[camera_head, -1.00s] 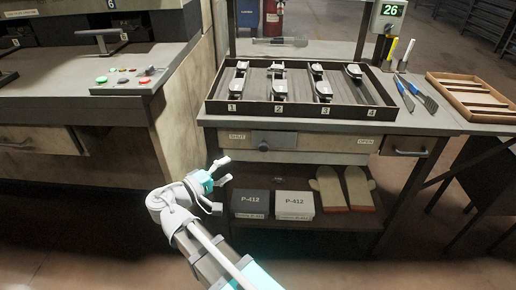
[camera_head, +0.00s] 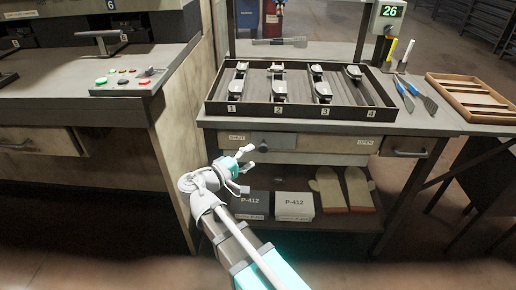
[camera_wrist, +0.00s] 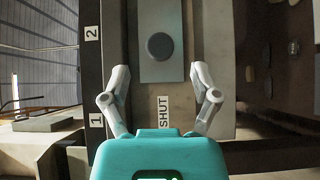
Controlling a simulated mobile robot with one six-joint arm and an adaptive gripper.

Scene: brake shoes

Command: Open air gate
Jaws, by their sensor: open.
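The air gate is a grey sliding plate (camera_head: 285,142) with a dark round knob (camera_head: 264,141), set in the bench front below the tray. The plate sits towards the SHUT label (camera_head: 237,138); the OPEN label (camera_head: 365,142) is at the right end. My gripper (camera_head: 247,167) is open and empty, below and left of the knob. In the wrist view the knob (camera_wrist: 160,46) lies ahead, between the lines of the two open fingers (camera_wrist: 160,76) and beyond their tips. I see no contact with the knob.
A dark tray (camera_head: 300,112) with several brake shoes in numbered slots stands on the bench above. Two P-412 boxes (camera_head: 294,206) and mitts (camera_head: 329,190) lie on the shelf below. A drawer handle (camera_head: 409,152) sticks out at right. The left cabinet (camera_head: 165,140) stands close by.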

